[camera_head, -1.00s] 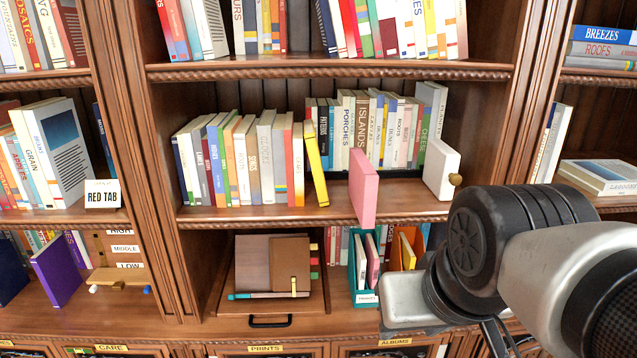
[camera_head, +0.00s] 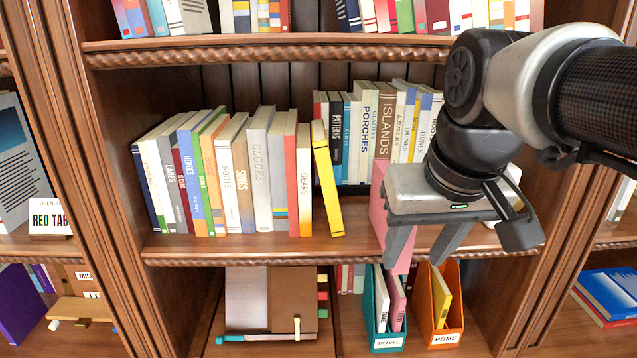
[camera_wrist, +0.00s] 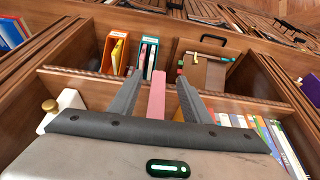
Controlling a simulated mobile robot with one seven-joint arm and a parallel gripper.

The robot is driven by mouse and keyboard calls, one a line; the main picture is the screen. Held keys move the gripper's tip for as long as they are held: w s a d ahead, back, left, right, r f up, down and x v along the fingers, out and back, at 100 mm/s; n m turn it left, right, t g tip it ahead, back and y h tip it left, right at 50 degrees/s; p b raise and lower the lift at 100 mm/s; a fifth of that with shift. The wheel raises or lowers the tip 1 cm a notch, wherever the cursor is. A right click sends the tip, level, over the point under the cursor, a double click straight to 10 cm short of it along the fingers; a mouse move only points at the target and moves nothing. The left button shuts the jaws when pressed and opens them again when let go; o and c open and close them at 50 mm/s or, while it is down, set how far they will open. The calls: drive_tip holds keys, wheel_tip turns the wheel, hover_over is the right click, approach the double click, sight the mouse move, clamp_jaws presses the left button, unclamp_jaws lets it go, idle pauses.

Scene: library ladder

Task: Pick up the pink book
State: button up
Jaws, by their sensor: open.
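The pink book (camera_head: 378,207) stands upright on the middle shelf, jutting over its front edge. In the head view my gripper (camera_head: 415,264) hangs in front of it and hides part of it. The near finger crosses the book's face, and the book's top left part shows beside it. In the wrist view the pink book (camera_wrist: 157,94) shows as a narrow strip between the two spread fingers of my gripper (camera_wrist: 147,60), with a gap on each side. My gripper is open and holds nothing. I cannot tell how deep the book sits between the fingers.
A yellow book (camera_head: 327,180) leans against the row to the left. A dark-backed row of books stands behind. A white bookend with a brass knob (camera_wrist: 62,108) is close by. Below are a teal box (camera_head: 388,340) with another pink book and an orange box (camera_head: 438,333).

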drive_tip(key=w+p, duration=0.1)
drive_tip(key=w, duration=0.7)
drive_tip(key=shift+w+a+r, duration=0.1)
drive_tip(key=shift+w+a, duration=0.05)
drive_tip(key=shift+w, duration=0.15)
drive_tip(key=shift+w+p, duration=0.55)
drive_tip(key=shift+w, duration=0.55)
drive_tip(key=shift+w+f, duration=0.9)
drive_tip(key=shift+f, duration=0.05)
drive_tip(key=shift+w+f, duration=0.15)
drive_tip(key=shift+f, duration=0.3)
clamp_jaws()
